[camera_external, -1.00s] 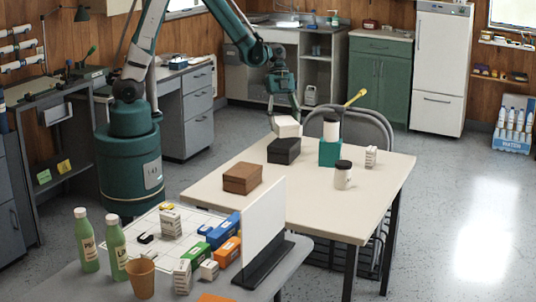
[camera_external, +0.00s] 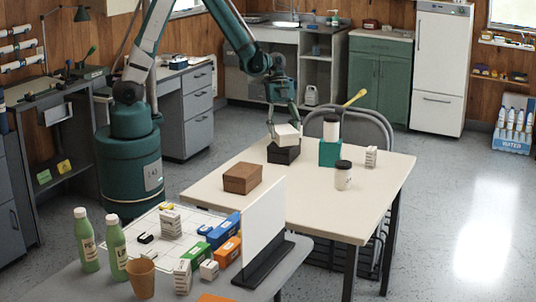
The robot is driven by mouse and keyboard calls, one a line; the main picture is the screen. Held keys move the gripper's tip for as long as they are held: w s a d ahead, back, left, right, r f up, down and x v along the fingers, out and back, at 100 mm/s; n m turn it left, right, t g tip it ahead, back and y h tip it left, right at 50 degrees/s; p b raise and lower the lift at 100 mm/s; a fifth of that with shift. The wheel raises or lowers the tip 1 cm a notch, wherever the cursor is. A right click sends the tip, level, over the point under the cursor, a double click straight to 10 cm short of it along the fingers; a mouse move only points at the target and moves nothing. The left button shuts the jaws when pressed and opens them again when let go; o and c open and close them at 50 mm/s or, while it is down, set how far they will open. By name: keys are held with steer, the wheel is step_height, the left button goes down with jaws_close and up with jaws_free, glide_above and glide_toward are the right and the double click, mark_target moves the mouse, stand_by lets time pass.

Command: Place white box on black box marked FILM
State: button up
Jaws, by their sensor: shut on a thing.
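The white box (camera_external: 287,135) is at the back left of the cream table, directly over the black box (camera_external: 283,155). The white box appears to touch the top of the black box, though a thin gap cannot be ruled out from this view. My gripper (camera_external: 284,126) points down from above and is shut on the white box. The black box lies flat on the table. Its FILM marking is too small to read here.
A brown box (camera_external: 242,178) sits to the front left. A teal block (camera_external: 329,152) with a white dark-lidded jar on it (camera_external: 331,127), another jar (camera_external: 343,175) and a small white carton (camera_external: 371,156) stand to the right. A white upright panel (camera_external: 264,222) stands in front.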

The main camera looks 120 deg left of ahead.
steer(key=shift+f, duration=0.2)
steer(key=o, duration=1.1)
steer(key=shift+r, duration=0.2)
steer(key=p+v, duration=0.2)
steer(key=v, duration=1)
steer(key=shift+d, duration=0.1)
